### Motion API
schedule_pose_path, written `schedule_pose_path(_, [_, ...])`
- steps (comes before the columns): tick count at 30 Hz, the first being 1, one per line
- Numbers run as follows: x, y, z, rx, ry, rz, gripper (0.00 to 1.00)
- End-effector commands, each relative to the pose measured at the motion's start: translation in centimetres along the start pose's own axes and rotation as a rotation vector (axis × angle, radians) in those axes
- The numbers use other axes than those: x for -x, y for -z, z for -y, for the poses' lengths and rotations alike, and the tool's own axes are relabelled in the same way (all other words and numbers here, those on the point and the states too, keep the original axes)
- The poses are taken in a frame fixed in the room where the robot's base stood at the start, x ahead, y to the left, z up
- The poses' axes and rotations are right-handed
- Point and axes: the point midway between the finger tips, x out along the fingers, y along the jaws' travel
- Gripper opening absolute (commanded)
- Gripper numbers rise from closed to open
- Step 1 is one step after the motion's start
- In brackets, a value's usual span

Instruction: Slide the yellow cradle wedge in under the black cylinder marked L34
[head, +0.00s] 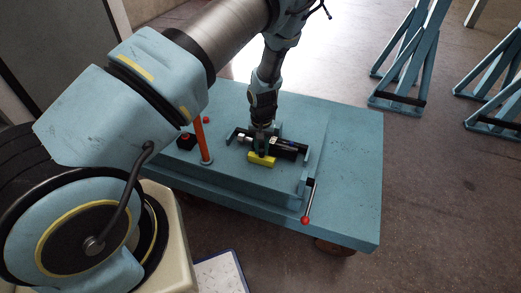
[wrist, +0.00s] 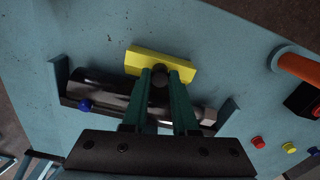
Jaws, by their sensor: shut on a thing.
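The yellow cradle wedge (head: 261,160) lies along the near side of the black cylinder (head: 288,151) on the blue cart. In the wrist view the wedge (wrist: 185,66) is at top centre, and the cylinder (wrist: 105,90) runs slantwise behind my fingers. My gripper (wrist: 160,76) is shut on a dark round knob at the middle of the wedge. In the head view my gripper (head: 262,146) comes down from above. The fingers hide the middle of the cylinder. I cannot read any L34 mark, nor tell whether the wedge touches the cylinder.
Blue end brackets (wrist: 62,76) flank the cylinder, which has a blue fitting (wrist: 84,105). An orange post (head: 203,143) stands left of it. A red-knobbed lever (head: 306,218) is at the front right. Coloured buttons (wrist: 289,148) sit on the cart. The cart top right (head: 350,165) is clear.

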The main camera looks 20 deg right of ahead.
Motion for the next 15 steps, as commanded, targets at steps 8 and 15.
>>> schedule_pose_path(8, [0.15,0.55,-0.15,0.0,-0.001,-0.014,0.4])
schedule_pose_path(15, [0.11,0.4,-0.11,0.0,-0.001,-0.01,0.57])
